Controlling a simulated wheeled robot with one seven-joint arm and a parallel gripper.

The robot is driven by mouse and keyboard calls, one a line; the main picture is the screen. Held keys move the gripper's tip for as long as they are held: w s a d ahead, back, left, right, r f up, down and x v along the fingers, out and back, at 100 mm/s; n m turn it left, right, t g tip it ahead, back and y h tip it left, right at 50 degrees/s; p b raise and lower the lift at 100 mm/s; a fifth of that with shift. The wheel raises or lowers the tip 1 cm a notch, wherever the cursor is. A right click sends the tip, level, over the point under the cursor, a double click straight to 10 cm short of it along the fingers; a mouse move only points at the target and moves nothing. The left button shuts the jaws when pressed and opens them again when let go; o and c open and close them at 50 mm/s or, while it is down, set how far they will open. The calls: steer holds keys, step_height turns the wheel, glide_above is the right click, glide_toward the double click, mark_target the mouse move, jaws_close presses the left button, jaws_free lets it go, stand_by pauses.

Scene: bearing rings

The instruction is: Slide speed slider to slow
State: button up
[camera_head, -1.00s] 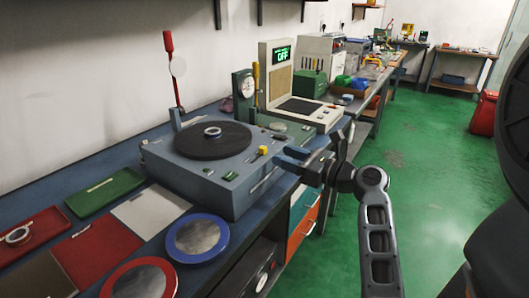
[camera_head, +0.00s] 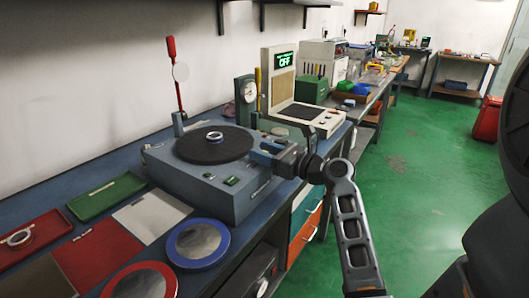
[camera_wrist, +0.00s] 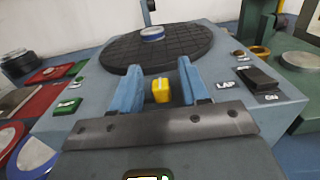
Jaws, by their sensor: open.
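The speed slider's yellow knob (camera_wrist: 161,90) stands on the front of the grey-blue lapping machine (camera_wrist: 255,118), in front of its dark round plate (camera_wrist: 165,48). My gripper (camera_wrist: 158,82) is open, with its blue fingers to the left and right of the knob and gaps on both sides. In the head view my gripper (camera_head: 262,152) is over the right front part of the machine (camera_head: 222,198) and hides the knob. The slider's scale cannot be read.
A ring (camera_head: 214,136) lies on the plate. A black switch (camera_wrist: 258,78) marked LAP and ON is to the right in the wrist view. A blue-rimmed dish (camera_head: 197,242) and trays lie at front left. A beige console (camera_head: 300,88) reading OFF stands behind.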

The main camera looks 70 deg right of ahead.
mark_target(252, 168)
jaws_close()
stand_by(0.3)
stand_by(0.3)
steer(key=shift+w+a+r+p, duration=0.15)
steer(key=shift+a+p, duration=0.15)
steer(key=shift+p, duration=0.2)
steer(key=a+p, duration=0.3)
steer(key=shift+w+r, duration=0.15)
steer(key=shift+w, duration=0.2)
steer(key=shift+w+a+f+p, duration=0.15)
steer(key=shift+a+f+p, duration=0.15)
steer(key=shift+a+p, duration=0.35)
steer(key=shift+a, duration=0.2)
